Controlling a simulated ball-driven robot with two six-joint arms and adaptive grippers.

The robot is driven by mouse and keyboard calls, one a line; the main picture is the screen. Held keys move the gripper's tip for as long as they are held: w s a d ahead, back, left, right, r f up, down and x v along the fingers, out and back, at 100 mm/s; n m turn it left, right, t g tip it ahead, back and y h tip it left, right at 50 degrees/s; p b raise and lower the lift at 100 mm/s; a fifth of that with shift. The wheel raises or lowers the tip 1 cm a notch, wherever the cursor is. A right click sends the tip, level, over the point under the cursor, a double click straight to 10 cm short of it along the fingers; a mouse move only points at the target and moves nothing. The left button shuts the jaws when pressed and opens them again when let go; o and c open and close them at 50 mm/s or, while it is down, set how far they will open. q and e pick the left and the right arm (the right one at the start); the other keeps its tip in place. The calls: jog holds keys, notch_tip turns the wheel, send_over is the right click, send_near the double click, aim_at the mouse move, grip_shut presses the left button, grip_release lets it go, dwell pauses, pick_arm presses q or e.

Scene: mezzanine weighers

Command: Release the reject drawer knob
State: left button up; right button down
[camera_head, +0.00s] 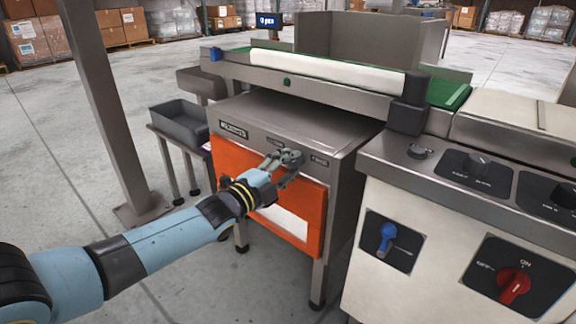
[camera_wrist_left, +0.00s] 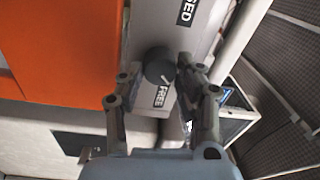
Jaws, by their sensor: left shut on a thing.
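The reject drawer knob (camera_head: 291,157) is a small round grey knob on the grey front rail of the reject cabinet (camera_head: 300,120), above its orange front (camera_head: 318,215). In the left wrist view the knob (camera_wrist_left: 157,66) is dark, beside a label reading FREE (camera_wrist_left: 162,95); another label, partly cut off, ends in SED (camera_wrist_left: 187,12). My left gripper (camera_head: 282,164) is at the knob with its fingers shut on it; in the left wrist view the fingers (camera_wrist_left: 158,72) stand either side of it. The fingers partly cover the rail. My right gripper is not in view.
A control cabinet with a blue lever (camera_head: 387,238) and red switch (camera_head: 515,287) stands at the right. A conveyor with a green belt (camera_head: 447,93) runs behind. A grey post (camera_head: 100,90) and dark tray (camera_head: 180,122) are left. The floor at left front is clear.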

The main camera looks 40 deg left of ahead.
pick_arm(q)
jog(key=shift+f, duration=0.1)
jog(key=o, duration=1.2)
jog(key=shift+c, duration=0.2)
jog(key=shift+s, duration=0.1)
jog(key=s, duration=1.2)
jog(key=shift+a+f, duration=0.2)
jog(key=shift+a, duration=0.25)
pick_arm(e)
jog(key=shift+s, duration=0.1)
pick_arm(q)
jog(key=shift+w, duration=0.1)
